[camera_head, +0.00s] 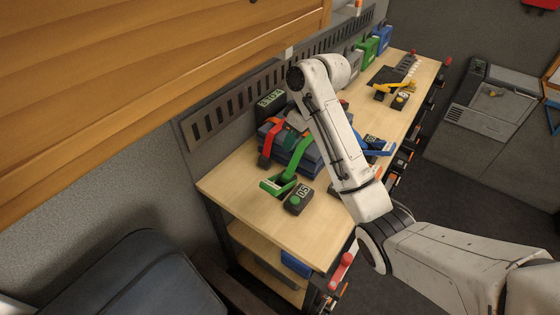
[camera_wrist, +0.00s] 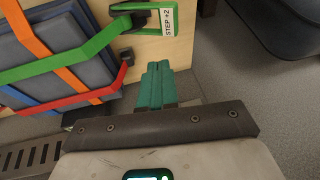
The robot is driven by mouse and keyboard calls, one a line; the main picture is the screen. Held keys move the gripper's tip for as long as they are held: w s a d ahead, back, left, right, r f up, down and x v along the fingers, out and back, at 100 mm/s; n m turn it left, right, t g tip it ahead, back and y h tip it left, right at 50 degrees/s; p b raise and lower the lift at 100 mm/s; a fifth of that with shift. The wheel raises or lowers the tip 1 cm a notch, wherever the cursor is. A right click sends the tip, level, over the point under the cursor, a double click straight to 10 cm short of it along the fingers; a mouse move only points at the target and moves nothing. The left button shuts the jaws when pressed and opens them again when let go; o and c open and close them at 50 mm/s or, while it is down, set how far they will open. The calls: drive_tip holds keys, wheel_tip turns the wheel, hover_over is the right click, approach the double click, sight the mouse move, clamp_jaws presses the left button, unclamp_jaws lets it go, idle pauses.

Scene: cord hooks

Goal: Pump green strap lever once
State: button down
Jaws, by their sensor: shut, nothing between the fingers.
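The green strap lever (camera_head: 278,187) sits at the near left of the wooden bench, at the end of a green strap (camera_head: 298,158) over a dark blue bundle (camera_head: 305,148). In the wrist view the green lever (camera_wrist: 136,10) is at the top, beside a white label (camera_wrist: 169,20) reading "STEP +2". My gripper (camera_wrist: 158,68) has teal fingers that are shut and empty. In that picture their tips lie just below the label, apart from it. In the head view my arm hides most of the gripper.
A dark box with a green button (camera_head: 297,200) showing "0.5" stands beside the lever. A blue lever (camera_head: 378,147) and a yellow lever (camera_head: 395,88) are farther along the bench (camera_head: 245,178). A slotted grey panel (camera_head: 235,110) runs along the back. The bench's near end is clear.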

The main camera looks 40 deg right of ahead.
drive_tip(key=b, duration=0.1)
approach(271, 183)
drive_tip(key=x, duration=0.4)
drive_tip(key=shift+w+f, duration=0.25)
drive_tip(key=shift+f, duration=0.1)
drive_tip(key=shift+a+f, duration=0.25)
drive_tip(key=shift+f, duration=0.4)
